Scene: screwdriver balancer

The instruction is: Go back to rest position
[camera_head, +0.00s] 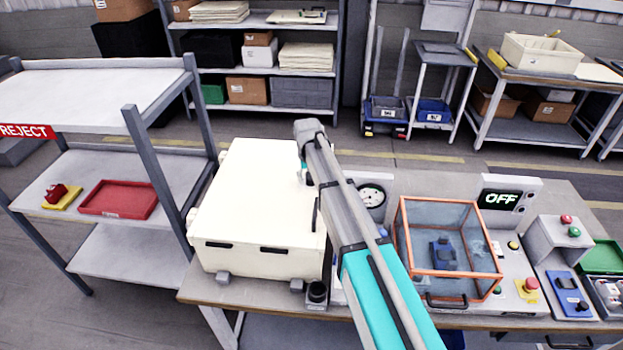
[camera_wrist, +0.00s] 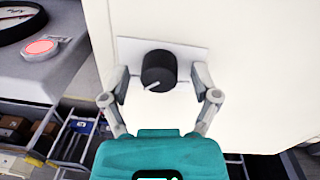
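My gripper (camera_wrist: 160,80) is open in the wrist view, with one finger on each side of a black knob (camera_wrist: 158,70). A gap shows between the knob and each finger, so it is not gripped. The knob has a white pointer line and sits on a pale plate (camera_wrist: 127,48) on the side of a large cream cabinet (camera_wrist: 250,75). In the head view the cabinet (camera_head: 255,200) stands on the left part of the bench. My turquoise and grey arm reaches up along its right side. Most of my gripper and the knob are hidden there.
Right of my arm stand a clear, orange-framed guard box (camera_head: 445,249) with a blue part inside, a display reading OFF (camera_head: 498,199) and button panels. A round gauge (camera_head: 372,197) is close beside my arm. A shelf with a red tray (camera_head: 118,199) stands left.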

